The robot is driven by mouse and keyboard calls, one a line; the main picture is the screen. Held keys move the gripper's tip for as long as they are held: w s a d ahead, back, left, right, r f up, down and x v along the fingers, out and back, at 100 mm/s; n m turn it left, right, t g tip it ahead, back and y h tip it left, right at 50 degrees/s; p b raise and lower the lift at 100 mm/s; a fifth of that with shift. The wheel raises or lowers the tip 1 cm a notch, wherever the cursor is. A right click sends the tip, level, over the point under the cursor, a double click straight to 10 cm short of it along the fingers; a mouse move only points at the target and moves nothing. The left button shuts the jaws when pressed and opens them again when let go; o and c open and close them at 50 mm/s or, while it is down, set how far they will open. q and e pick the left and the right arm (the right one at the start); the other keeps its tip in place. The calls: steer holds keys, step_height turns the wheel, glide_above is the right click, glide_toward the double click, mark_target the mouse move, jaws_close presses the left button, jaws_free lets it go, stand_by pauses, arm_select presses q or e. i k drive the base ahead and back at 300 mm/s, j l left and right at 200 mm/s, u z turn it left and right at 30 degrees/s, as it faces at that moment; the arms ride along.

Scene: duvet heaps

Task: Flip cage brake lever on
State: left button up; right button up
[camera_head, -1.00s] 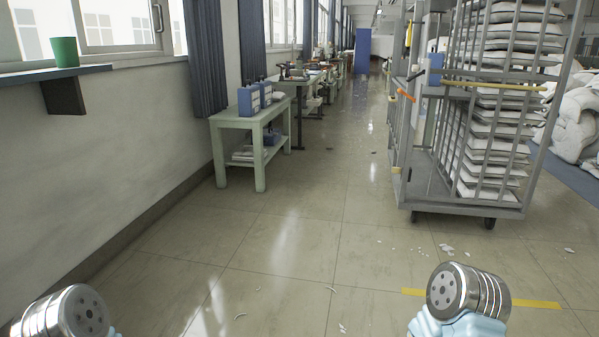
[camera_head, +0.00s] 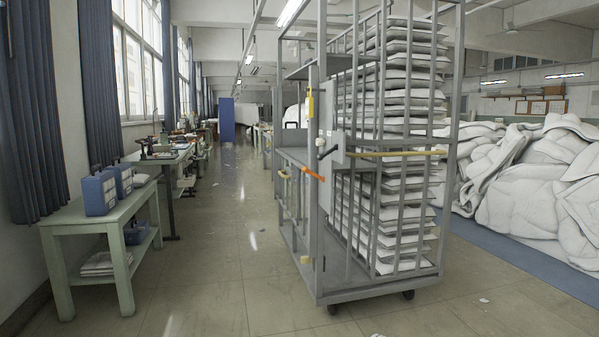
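A grey wheeled cage (camera_head: 318,225) stands right of the middle, filled with a tall stack of white folded duvets (camera_head: 408,190). A yellow bar (camera_head: 395,153) runs across the front. I cannot tell for sure which of these is the brake lever, or its setting. Two dark casters show under the cage. Neither of my grippers is in view.
A pale green table (camera_head: 95,215) with blue boxes (camera_head: 98,193) stands at the left, with more benches behind it. The aisle floor (camera_head: 215,265) between table and cage is clear. White duvet heaps (camera_head: 540,185) lie on a blue mat (camera_head: 520,265) at the right.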

mark_target(304, 170)
steer(key=i+l, duration=0.15)
steer(key=i, duration=0.5)
steer(key=i+l, duration=0.2)
steer(key=i, duration=0.45)
steer(key=i+l, duration=0.15)
steer(key=i, duration=0.55)
steer(key=l+z, duration=0.05)
